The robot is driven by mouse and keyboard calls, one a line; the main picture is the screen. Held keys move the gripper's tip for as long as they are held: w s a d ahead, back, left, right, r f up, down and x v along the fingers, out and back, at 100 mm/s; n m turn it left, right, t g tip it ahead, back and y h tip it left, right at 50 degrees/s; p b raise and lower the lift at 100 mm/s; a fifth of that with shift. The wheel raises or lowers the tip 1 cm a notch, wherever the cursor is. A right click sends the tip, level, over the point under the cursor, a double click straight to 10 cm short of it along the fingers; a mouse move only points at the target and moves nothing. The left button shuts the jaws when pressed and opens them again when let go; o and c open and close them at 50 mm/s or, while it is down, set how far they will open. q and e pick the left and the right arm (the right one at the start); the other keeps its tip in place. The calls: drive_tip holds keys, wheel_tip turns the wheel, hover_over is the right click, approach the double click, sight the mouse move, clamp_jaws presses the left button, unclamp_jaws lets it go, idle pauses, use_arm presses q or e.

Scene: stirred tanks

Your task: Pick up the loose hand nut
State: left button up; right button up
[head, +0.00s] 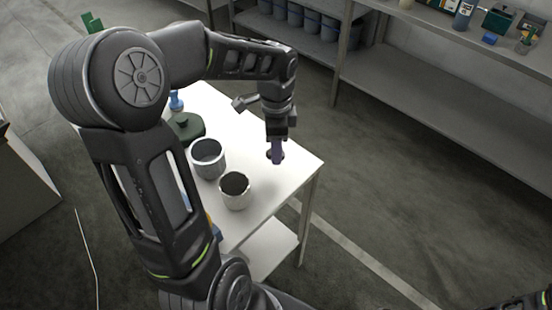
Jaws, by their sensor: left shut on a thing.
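My left arm reaches in from the left over the white table (296,160), and its gripper (275,156) points down near the table's right end. The gripper is shut on a small purple and dark thing (278,150), which I take to be the hand nut. Its shape is partly hidden by the fingers, and I cannot tell whether it touches the table top.
Two grey cups stand on the table, one open (207,160) and one with dark contents (235,192). A dark green rounded thing (187,128) and a blue piece (176,101) are behind my arm. A grey shelf (440,100) with bottles stands at the back right.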

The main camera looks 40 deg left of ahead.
use_arm(q)
wheel_tip(320, 180, up, 3)
drive_tip(key=shift+r, duration=0.2)
idle(0.5)
